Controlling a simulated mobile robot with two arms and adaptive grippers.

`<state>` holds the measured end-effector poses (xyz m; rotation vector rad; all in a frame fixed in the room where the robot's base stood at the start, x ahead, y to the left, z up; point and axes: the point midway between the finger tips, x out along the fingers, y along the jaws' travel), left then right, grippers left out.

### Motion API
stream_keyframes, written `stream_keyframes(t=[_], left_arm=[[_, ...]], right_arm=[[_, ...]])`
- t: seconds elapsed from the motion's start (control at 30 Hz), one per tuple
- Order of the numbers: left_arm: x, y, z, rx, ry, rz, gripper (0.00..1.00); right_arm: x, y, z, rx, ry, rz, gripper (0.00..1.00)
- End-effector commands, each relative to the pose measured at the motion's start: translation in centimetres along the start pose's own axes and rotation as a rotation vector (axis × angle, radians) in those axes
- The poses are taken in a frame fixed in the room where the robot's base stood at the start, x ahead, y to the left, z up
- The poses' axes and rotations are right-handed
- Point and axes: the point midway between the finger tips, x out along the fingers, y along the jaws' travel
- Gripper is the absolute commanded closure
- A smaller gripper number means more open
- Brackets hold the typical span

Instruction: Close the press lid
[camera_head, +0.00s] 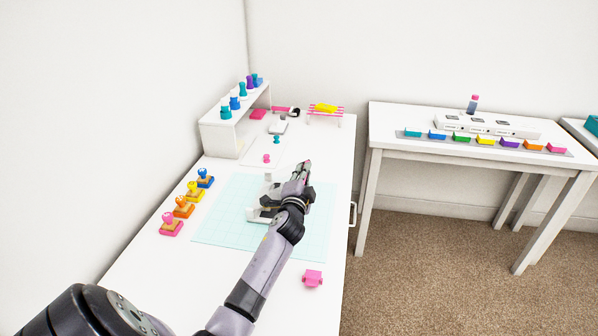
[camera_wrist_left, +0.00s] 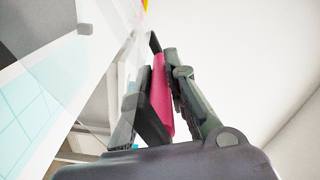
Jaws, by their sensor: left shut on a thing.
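The press (camera_head: 262,214) is a small white device on the pale cyan gridded mat, partly hidden behind my left gripper. An upright white part of it shows just left of the gripper, and I cannot make out the lid's exact angle. My left gripper (camera_head: 304,168) is over the right part of the mat, beside the press. In the left wrist view, its fingers (camera_wrist_left: 163,92) are shut on a flat pink piece (camera_wrist_left: 160,93). I cannot tell whether this piece belongs to the press lid. My right gripper is not in view.
Several coloured stamps (camera_head: 184,207) stand left of the mat (camera_head: 225,195). A pink block (camera_head: 313,278) lies near the table's right edge. A white shelf (camera_head: 215,140) with bottles stands at the back. A second table (camera_head: 390,115) holds a row of coloured pads.

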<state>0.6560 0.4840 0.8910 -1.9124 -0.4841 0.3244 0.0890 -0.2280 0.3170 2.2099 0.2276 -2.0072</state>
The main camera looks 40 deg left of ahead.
Motion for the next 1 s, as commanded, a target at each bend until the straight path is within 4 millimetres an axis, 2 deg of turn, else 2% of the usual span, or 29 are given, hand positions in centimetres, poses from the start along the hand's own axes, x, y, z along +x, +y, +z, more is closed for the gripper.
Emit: stream_keyframes(t=[0.03,0.1,0.33,0.93,0.97,1.0], left_arm=[[0.0,0.9,0.1,0.030,0.000,0.000,1.00],[0.0,1.4,0.0,0.068,0.000,0.000,1.00],[0.0,2.6,-0.1,0.155,0.000,-0.001,1.00],[0.0,3.0,-0.1,0.187,-0.001,0.000,1.00],[0.0,3.0,-0.1,0.187,-0.001,0.000,0.85],[0.0,3.0,-0.1,0.187,-0.001,0.000,0.82]], right_arm=[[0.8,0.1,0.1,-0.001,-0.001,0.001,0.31],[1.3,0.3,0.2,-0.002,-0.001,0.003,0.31],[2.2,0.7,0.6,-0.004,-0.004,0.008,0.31],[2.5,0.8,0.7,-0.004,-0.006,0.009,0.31],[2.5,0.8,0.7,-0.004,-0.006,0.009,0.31],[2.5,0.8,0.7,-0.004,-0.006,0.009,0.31]])
